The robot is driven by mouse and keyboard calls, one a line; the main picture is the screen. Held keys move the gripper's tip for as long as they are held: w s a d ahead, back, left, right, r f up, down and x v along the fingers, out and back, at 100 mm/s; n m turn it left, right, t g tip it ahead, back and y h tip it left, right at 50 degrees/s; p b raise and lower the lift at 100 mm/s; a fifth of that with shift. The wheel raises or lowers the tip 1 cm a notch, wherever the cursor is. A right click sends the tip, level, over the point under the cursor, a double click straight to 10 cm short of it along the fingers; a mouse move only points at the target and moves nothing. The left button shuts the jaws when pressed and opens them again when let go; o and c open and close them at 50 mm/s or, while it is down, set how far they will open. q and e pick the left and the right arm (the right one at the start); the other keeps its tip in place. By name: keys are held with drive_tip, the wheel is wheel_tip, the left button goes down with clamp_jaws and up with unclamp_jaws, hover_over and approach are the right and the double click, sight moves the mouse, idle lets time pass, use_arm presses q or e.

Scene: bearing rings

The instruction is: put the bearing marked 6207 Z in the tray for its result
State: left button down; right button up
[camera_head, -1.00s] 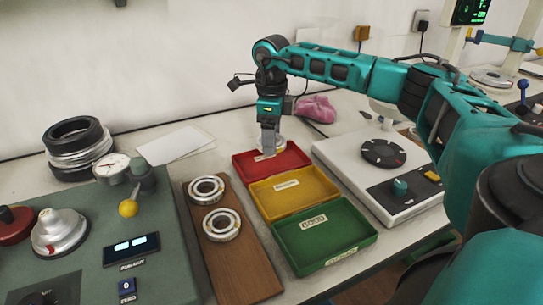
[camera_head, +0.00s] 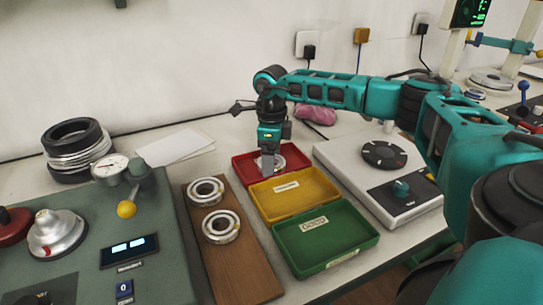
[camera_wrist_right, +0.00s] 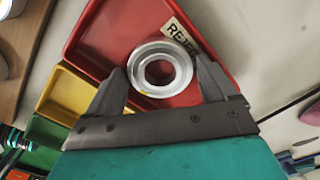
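My right gripper (camera_head: 268,170) is over the red tray (camera_head: 245,168), with its fingers pointing down. In the right wrist view, its two fingers (camera_wrist_right: 160,78) lie against opposite sides of a shiny metal bearing ring (camera_wrist_right: 137,70). The ring is inside the outline of the red tray, partly over a label that reads "REJE…". I cannot tell whether it touches the tray floor. Any marking on the ring is too small to read. The yellow tray (camera_head: 325,182) and the green tray (camera_head: 345,254), labelled GOOD, look empty. My left gripper is not in view.
Two more bearings, one behind (camera_head: 192,190) and one in front (camera_head: 211,236), lie on a wooden board (camera_head: 245,280) left of the trays. A green gauge unit (camera_head: 165,270) stands at left. A white device (camera_head: 340,155) with a dark disc stands close on the right.

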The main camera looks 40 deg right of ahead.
wheel_tip(320, 180, up, 12)
drive_tip(key=p, duration=0.2)
drive_tip(key=shift+r, duration=0.15)
idle(0.8)
